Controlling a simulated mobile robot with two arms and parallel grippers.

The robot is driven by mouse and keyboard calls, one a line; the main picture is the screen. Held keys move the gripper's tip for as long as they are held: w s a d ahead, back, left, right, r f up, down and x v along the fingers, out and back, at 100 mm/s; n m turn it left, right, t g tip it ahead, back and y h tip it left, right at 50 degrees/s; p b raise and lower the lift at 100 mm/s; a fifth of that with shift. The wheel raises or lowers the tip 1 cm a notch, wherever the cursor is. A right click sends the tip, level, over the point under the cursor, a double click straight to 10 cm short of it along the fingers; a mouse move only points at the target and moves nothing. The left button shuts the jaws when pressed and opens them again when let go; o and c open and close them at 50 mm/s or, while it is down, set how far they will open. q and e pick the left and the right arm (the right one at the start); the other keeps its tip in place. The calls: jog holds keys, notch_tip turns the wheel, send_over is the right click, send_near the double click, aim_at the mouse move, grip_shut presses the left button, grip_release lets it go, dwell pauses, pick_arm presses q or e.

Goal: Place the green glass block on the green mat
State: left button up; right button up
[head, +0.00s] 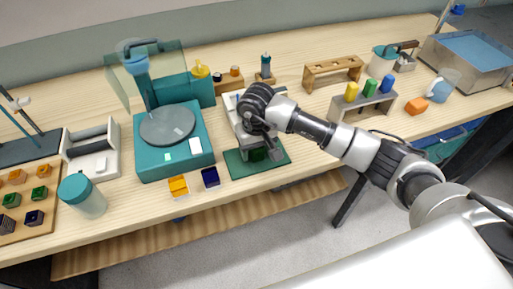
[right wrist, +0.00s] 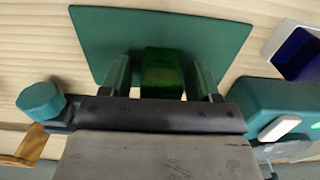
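The green glass block (right wrist: 162,72) is on the green mat (right wrist: 90,30), between the two fingers of my right gripper (right wrist: 160,75) in the right wrist view. A narrow gap shows between the block and each finger, so the gripper is open around it. In the head view my right gripper (head: 267,152) is low over the green mat (head: 240,168), and the block (head: 257,155) shows only partly beneath it. My left gripper is not in view.
A teal machine with a round plate (head: 168,126) stands left of the mat. A wooden tray (head: 46,220) with coloured blocks and a teal-lidded jar (head: 82,195) are further left. A grey rack (head: 378,104) stands right.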

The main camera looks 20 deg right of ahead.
jog(key=shift+r+p, duration=0.3)
jog(key=shift+p, duration=0.05)
notch_tip(320, 180, up, 10)
jog(key=b, duration=0.2)
jog(key=shift+r+b, duration=0.25)
jog(key=shift+b, duration=0.15)
jog(key=shift+r, duration=0.6)
